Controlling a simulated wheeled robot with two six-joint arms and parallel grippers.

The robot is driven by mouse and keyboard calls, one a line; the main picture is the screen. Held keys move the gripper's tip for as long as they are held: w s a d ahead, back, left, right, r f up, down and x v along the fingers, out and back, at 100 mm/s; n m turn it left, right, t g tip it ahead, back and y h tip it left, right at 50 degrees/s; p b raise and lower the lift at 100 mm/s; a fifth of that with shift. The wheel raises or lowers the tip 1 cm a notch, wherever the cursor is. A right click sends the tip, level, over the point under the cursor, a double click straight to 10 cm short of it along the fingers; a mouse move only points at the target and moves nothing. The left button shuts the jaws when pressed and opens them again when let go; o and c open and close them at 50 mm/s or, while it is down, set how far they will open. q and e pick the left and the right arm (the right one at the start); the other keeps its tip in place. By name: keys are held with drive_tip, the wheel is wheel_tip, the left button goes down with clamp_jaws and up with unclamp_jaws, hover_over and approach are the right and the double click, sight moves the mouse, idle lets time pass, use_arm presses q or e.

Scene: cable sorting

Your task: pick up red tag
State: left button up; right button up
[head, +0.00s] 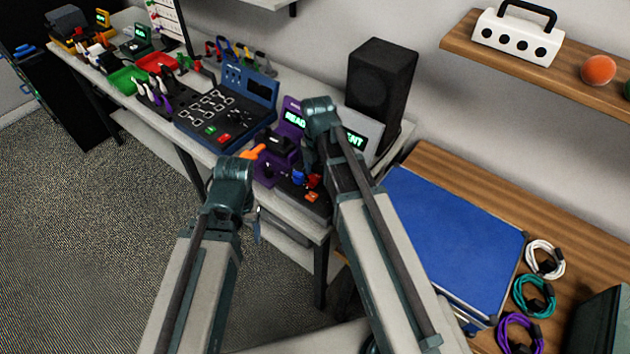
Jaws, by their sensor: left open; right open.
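A small red piece (315,180), which may be the red tag, sits at the front end of the light bench beside a small blue piece (298,176). It is partly covered by my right arm, and its shape is too small to tell. My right gripper (308,160) is open and points down just above and behind these pieces; its fingertips are largely hidden. My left gripper (250,185) is open to the left of them, over the bench's front edge, with its fingers mostly hidden behind its wrist. I see nothing held in either gripper.
Purple and grey display units (291,116), a black speaker (381,80) and a blue-black console (222,118) crowd the light bench.

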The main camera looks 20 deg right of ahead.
clamp_jaws()
use_arm(q)
drive_tip(key=shift+r, duration=0.2)
use_arm(e)
drive_tip(key=shift+r, duration=0.15)
